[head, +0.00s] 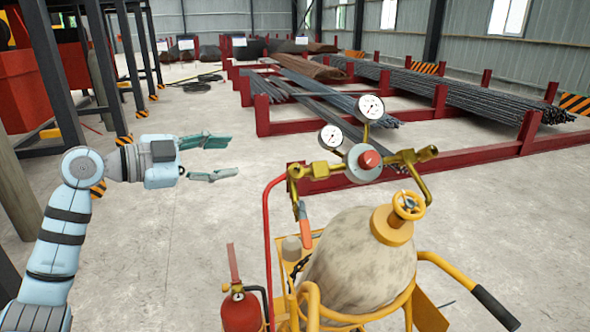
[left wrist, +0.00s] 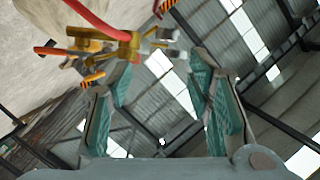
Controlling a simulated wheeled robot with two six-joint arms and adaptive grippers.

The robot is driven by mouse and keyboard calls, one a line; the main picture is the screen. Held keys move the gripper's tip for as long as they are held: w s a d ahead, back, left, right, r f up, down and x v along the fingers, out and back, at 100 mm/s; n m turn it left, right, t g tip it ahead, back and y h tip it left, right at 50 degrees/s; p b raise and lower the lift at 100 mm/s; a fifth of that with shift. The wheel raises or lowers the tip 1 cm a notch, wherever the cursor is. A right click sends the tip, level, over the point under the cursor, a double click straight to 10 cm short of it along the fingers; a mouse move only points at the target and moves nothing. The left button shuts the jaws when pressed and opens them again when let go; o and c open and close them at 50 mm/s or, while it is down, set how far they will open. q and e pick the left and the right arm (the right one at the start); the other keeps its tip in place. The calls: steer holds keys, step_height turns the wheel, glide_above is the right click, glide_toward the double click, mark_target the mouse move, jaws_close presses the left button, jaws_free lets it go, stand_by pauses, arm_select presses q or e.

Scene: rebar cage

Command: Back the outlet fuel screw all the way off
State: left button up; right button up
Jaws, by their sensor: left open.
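The regulator (head: 362,163) with a red knob and two round gauges sits above the gas cylinder (head: 350,262). A brass outlet fitting (head: 297,171) is at its left end, where the red hose comes up. I cannot single out the outlet fuel screw from the brass parts around it. My left gripper (head: 232,157) is open and empty, to the left of the outlet fitting and apart from it, its fingers pointing right. In the left wrist view, a blurred brass fitting (left wrist: 112,40) with red hose shows near the open left fingers (left wrist: 160,68). My right gripper is out of view.
The cylinder stands in a yellow cart with a black-gripped handle (head: 495,308). A red extinguisher (head: 241,311) hangs at the cart's left. Red racks with steel bars (head: 470,95) stand behind. The concrete floor (head: 180,260) left of the cart is clear.

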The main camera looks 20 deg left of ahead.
arm_select(q)
steer(key=s+d+m+g+h, duration=0.1)
steer(key=s+d+m+g, duration=0.1)
steer(key=s+d+m, duration=0.15)
steer(key=p, duration=0.2)
glide_toward(294, 171)
steer(key=w+d, duration=0.2)
steer(key=x, duration=0.2)
steer(key=p+x, duration=0.1)
steer(key=x, duration=0.4)
steer(key=shift+d+f+p, duration=0.1)
steer(key=shift+f+p, duration=0.25)
steer(key=shift+p, duration=0.05)
steer(key=shift+w+f, duration=0.2)
steer(key=shift+w, duration=0.05)
